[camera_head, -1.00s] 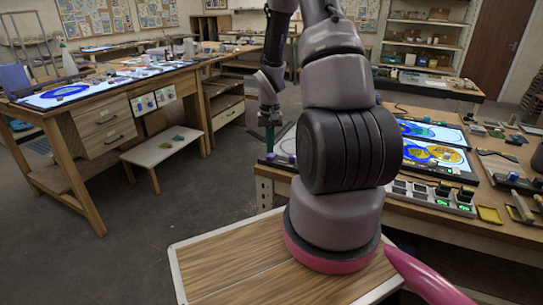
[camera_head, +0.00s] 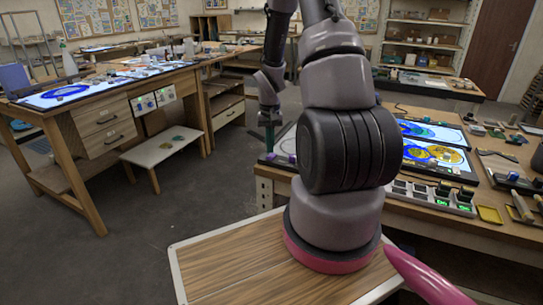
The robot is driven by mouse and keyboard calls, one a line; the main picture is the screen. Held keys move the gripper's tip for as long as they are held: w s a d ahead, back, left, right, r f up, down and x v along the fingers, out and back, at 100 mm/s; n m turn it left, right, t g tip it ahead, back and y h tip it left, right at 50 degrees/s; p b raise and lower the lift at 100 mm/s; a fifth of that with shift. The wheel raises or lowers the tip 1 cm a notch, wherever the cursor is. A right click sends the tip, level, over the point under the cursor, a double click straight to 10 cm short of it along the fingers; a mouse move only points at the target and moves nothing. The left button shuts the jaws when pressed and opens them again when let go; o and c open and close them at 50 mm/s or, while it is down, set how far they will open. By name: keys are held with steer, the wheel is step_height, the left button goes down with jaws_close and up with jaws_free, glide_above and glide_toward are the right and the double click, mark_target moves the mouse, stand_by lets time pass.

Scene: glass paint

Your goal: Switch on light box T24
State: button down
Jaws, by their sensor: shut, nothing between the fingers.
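My gripper (camera_head: 269,138) points down over the left end of the right-hand bench, near a flat panel (camera_head: 285,146) that looks unlit and is partly behind my arm. Its narrow, dark greenish fingers look shut and empty; whether they touch anything is unclear. Lit light boxes with blue and yellow glass pieces lie right of my arm, one at the back (camera_head: 432,132) and one in front (camera_head: 437,157). A strip of switches (camera_head: 430,195) with some green lights runs along the bench's front. No T24 label is readable, so I cannot tell which box it is.
A wooden bench (camera_head: 100,118) with a lit panel (camera_head: 62,93) stands at the left, with a low white stool (camera_head: 165,146) by it. Small switch units (camera_head: 153,101) are on that bench's front. Tools and a yellow tray (camera_head: 489,215) lie at the right. Floor between benches is clear.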

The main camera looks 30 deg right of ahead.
mark_target(270, 157)
steer(key=shift+f, duration=0.85)
stand_by(0.7)
steer(key=shift+r, duration=3.5)
